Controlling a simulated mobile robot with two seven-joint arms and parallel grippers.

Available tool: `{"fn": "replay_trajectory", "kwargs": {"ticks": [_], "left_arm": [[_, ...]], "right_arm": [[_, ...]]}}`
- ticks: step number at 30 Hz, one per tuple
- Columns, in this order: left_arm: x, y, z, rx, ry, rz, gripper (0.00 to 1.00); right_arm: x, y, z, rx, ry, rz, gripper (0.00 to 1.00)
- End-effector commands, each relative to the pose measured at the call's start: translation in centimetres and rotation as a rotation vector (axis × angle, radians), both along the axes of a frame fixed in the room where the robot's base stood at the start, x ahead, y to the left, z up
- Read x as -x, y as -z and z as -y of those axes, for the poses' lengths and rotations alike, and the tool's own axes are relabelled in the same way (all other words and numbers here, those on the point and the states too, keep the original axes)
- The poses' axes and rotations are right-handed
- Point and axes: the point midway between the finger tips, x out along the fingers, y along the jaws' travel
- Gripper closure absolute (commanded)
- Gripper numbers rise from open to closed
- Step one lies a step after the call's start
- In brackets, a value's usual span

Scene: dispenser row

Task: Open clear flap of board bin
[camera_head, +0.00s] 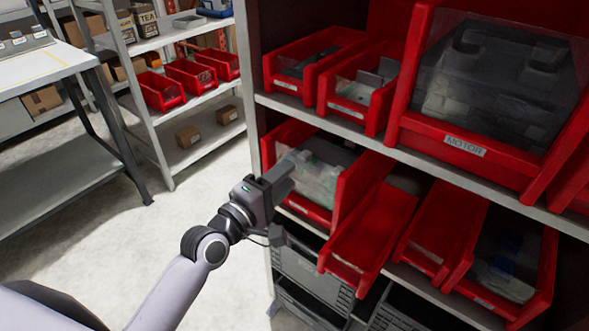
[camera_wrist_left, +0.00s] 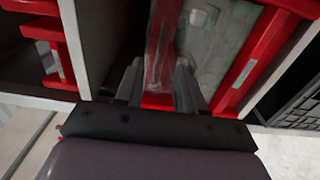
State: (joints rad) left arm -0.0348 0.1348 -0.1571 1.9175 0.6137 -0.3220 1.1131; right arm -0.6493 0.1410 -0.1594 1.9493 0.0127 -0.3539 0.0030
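The board bin (camera_head: 355,182) is a red bin at the left end of the middle shelf, with green boards inside. Its clear flap (camera_head: 312,178) covers much of the front; how far it stands open is hard to tell. In the left wrist view the bin's red wall (camera_wrist_left: 262,55) and green boards (camera_wrist_left: 218,45) show beyond the fingers. My left gripper (camera_head: 285,177) is at the front left of the bin, close to the flap. Its two fingers (camera_wrist_left: 158,88) are apart in the wrist view; whether they touch the flap is unclear. My right gripper is out of view.
A MOTOR bin (camera_head: 465,146) with a clear cover and smaller red bins stand on the shelf above. Open red bins (camera_head: 372,232) sit right of the board bin. Grey crates (camera_head: 312,270) are below. The floor (camera_head: 120,235) at left is clear.

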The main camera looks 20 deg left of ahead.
Motion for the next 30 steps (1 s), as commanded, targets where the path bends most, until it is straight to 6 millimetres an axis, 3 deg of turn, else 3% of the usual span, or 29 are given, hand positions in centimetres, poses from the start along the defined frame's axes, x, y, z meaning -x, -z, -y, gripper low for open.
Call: {"fn": "replay_trajectory", "kwargs": {"ticks": [9, 19, 20, 23, 30], "left_arm": [[-3.0, 0.0, 1.1, -0.001, 0.001, 0.0, 0.62], [-3.3, 0.0, 1.2, -0.001, 0.001, -0.001, 0.62], [-3.3, 0.0, 1.2, -0.002, 0.001, 0.0, 0.65], [-3.2, 0.0, 1.2, -0.002, 0.001, 0.0, 0.97], [-3.2, 0.1, 1.2, -0.002, 0.001, 0.001, 1.0]], "right_arm": [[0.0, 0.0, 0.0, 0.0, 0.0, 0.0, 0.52], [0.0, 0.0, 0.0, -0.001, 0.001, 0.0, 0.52], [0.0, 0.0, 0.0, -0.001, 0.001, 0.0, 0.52], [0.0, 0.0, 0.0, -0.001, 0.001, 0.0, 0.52], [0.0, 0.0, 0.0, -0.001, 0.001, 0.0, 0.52]]}}
